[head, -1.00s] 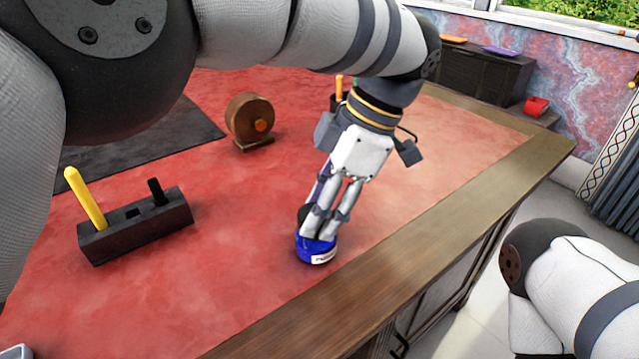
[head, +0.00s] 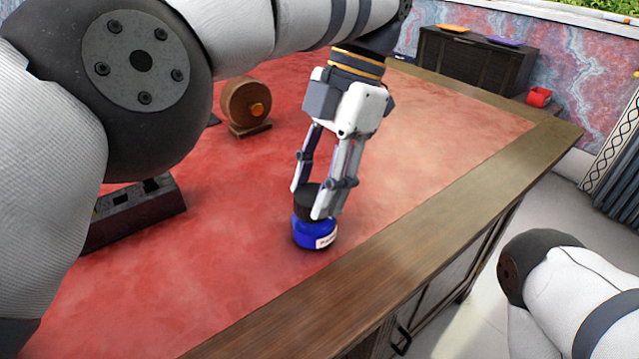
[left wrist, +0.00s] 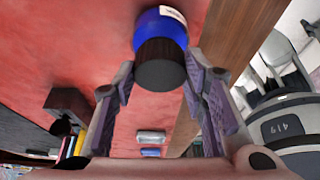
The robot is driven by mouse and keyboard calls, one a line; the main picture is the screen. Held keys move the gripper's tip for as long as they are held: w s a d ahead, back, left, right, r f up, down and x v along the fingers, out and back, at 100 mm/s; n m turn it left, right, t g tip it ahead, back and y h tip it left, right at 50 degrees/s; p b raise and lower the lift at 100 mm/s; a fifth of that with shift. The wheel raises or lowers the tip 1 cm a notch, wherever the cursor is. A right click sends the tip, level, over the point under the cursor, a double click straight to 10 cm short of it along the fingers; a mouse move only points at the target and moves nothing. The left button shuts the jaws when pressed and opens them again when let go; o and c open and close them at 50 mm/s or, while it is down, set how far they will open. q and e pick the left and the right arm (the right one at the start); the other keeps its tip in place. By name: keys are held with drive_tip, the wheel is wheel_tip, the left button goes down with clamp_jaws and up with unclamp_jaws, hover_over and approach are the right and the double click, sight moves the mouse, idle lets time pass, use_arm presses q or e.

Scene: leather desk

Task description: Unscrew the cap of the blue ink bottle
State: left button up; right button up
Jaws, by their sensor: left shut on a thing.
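The blue ink bottle (head: 312,234), with a white label, stands on the red desk top close to the wooden front border. Its black cap (head: 306,201) is on top of it. My left gripper (head: 312,202) comes down from above, its two fingers on opposite sides of the cap, shut on it. The left wrist view shows the cap (left wrist: 160,65) between the fingertips with the blue bottle (left wrist: 160,27) beyond it. Whether the cap's thread is loose cannot be seen. My right gripper is out of view; only part of my right arm shows.
A black pen block (head: 137,212), partly behind my left arm, lies left of the bottle. A round wooden blotter-like object (head: 245,104) stands farther back. The desk's wooden border (head: 420,250) runs along the right. The red surface around the bottle is clear.

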use_arm(q)
drive_tip(key=shift+s+d+f+n, duration=0.15)
drive_tip(key=shift+f+n, duration=0.2)
drive_tip(key=shift+n, duration=0.25)
drive_tip(key=o, duration=1.2)
